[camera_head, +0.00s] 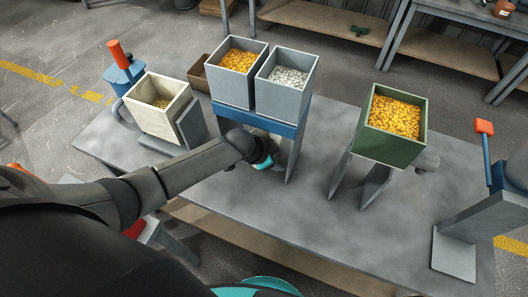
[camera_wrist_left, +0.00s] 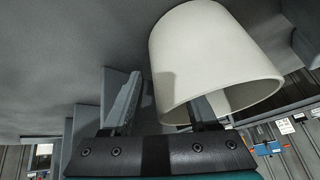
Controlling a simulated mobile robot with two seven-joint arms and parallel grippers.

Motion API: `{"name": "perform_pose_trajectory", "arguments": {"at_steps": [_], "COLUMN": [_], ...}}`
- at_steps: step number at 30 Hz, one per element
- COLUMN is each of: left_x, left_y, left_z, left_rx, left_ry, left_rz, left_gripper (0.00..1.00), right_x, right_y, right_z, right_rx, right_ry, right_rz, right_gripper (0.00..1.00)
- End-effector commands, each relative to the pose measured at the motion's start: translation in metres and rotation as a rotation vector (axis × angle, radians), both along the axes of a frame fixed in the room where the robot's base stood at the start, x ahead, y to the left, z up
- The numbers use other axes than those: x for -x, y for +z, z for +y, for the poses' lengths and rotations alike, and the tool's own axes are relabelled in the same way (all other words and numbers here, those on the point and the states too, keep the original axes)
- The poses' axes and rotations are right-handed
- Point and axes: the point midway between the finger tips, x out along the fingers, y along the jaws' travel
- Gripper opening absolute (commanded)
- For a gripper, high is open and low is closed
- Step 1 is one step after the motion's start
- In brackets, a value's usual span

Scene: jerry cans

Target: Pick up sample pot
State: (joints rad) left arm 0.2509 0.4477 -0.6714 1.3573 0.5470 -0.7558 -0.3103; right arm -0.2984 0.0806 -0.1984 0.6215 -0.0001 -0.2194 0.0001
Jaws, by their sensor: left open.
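The sample pot is a cream, round, open-mouthed pot (camera_wrist_left: 215,50) in the left wrist view, upper right of centre, with its rim towards the camera. My left gripper (camera_wrist_left: 165,100) is open. Its left finger is outside the pot, and its right finger appears to reach into the mouth, overlapping the rim; I cannot tell if either touches. My right gripper is not in view.
The blue-topped stand (camera_head: 243,114) bears two grey bins of yellow and white pieces. A cream bin (camera_head: 158,122) stands left, a green bin (camera_head: 387,148) right on a grey stand. A red-topped device (camera_head: 484,127) is far right. The grey table's (camera_head: 300,220) front middle is clear.

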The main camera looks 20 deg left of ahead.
Motion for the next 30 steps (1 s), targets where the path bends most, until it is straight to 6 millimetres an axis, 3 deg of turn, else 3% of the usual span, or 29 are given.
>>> {"name": "perform_pose_trajectory", "arguments": {"at_steps": [7, 23, 30], "left_x": [-0.0011, -0.0008, -0.001], "left_y": [-0.0001, -0.0002, 0.0], "left_z": [-0.0004, -0.0002, -0.0001], "left_rx": [0.0, 0.0, 0.0], "left_ry": [0.0, 0.0, 0.0], "left_rz": [-0.002, -0.002, -0.002], "left_gripper": [0.59, 0.0, 0.0], "right_x": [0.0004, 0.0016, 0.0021], "right_y": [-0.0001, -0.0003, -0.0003], "right_z": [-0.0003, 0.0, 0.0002], "right_rx": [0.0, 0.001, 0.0], "right_ry": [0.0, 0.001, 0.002], "right_rz": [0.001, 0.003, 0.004], "right_gripper": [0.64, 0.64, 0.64]}}
